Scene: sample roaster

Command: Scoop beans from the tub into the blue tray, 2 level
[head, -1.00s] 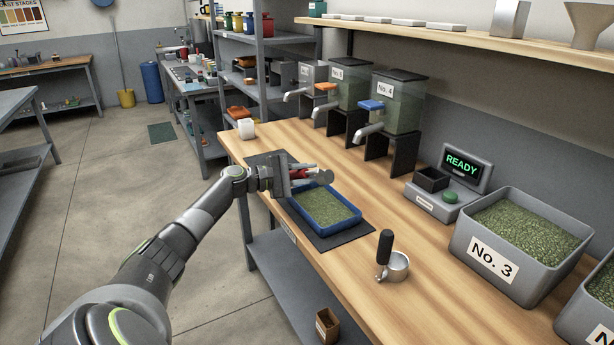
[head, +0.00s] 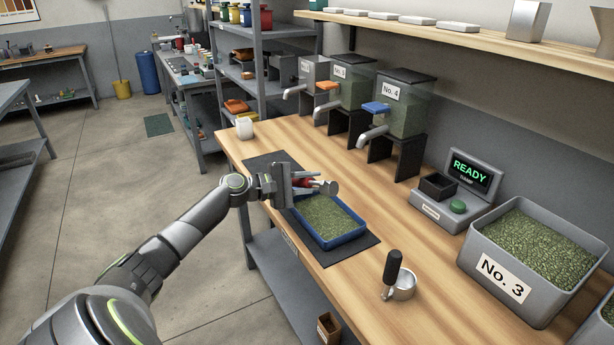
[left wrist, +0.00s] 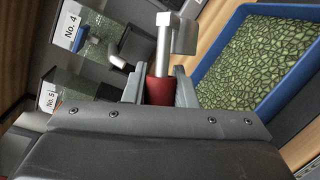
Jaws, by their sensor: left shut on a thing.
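My left gripper (head: 300,185) is shut on the red handle of a metal tool (head: 329,188), held above the far-left edge of the blue tray. In the left wrist view the red handle (left wrist: 160,88) sits between the fingers, with a grey shaft and squarish metal end beyond. Whether that end holds beans cannot be told. The blue tray (head: 351,238) lies on a dark mat, with green beans (head: 330,217) spread across its floor. The grey tub No. 3 (head: 482,283) at right is full of green beans. My right gripper is not in view.
A metal cup with an upright black handle (head: 393,266) stands on the wooden bench (head: 350,282) between tray and tub. A scale reading READY (head: 470,172) is behind it. Dispensers No. 4 (head: 405,105) and No. 5 stand at the back. A white cup (head: 245,128) is at the far-left corner.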

